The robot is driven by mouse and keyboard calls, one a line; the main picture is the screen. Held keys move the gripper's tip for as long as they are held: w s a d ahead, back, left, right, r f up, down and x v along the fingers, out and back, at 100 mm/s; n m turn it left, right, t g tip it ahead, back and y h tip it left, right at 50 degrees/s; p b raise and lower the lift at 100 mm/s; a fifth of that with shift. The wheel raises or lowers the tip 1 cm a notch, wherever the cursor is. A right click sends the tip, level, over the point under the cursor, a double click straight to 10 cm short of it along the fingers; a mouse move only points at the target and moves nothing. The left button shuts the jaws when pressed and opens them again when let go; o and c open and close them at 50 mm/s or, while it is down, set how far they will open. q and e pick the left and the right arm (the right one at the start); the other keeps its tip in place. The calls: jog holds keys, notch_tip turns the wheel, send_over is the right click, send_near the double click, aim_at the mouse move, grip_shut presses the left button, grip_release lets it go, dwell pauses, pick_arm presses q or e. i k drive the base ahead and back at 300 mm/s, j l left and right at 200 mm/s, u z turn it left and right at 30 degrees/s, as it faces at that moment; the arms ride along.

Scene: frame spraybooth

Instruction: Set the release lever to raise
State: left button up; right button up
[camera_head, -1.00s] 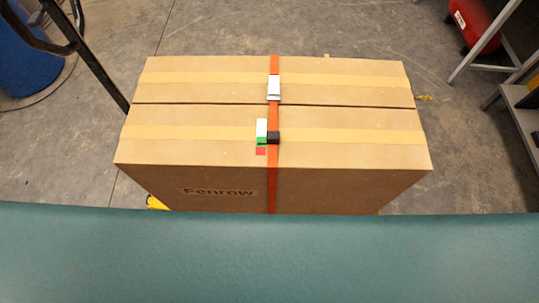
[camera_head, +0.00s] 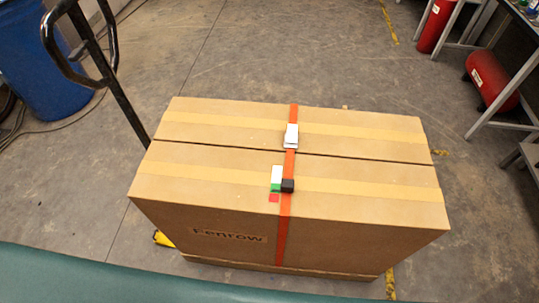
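A black upright handle (camera_head: 100,60) with a looped grip stands at the upper left, behind the boxes, and looks like a pallet jack's handle. A small yellow part (camera_head: 163,239) shows low at the boxes' left side. Neither of my grippers is in view.
A blue barrel (camera_head: 45,70) stands at the upper left with cables on the floor. A red tank (camera_head: 490,82) and metal tables (camera_head: 520,75) are at the right. A teal surface (camera_head: 90,280) fills the bottom left edge. Concrete floor is clear behind the boxes.

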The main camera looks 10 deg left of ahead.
aim_at(79, 52)
jog(key=i+j+z, duration=0.15)
jog(key=j, duration=1.25)
jog(key=j+z, duration=0.2)
jog(key=j, duration=1.25)
jog(key=k+j+z, duration=0.15)
jog(key=j, duration=1.25)
